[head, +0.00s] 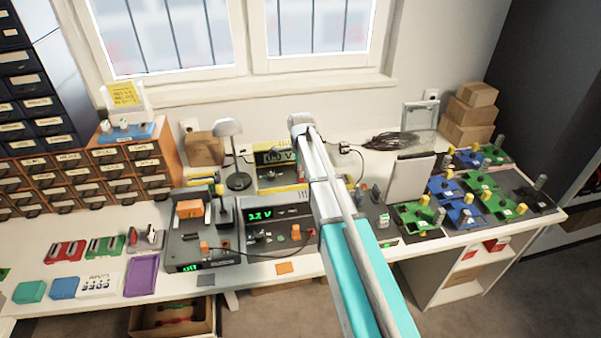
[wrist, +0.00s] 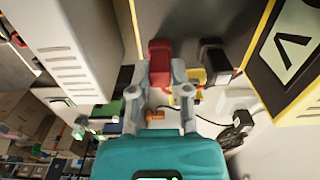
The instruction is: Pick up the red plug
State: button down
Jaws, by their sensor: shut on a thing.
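In the wrist view, the red plug (wrist: 160,58) is between the two fingertips of my gripper (wrist: 162,77), which is shut on it. The plug's upper end is at the dark face of the yellow-edged meter (wrist: 250,40); I cannot tell whether it is still seated in that face. A black plug (wrist: 213,58) is just to the right, apart from my fingers.
In the head view, the yellow meter (head: 262,184) stands near the wall, left of my arm. Green and blue boards (head: 480,201) fill the right side. A purple tray (head: 141,276) lies at the left.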

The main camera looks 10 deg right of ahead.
jog(key=shift+r, duration=0.2)
notch_tip(320, 180, up, 3)
jog(key=p, duration=0.3)
jog(key=s+r+p, duration=0.9)
jog(key=s+p, duration=0.1)
jog(key=s, duration=0.4)
jog(key=shift+r, duration=0.3)
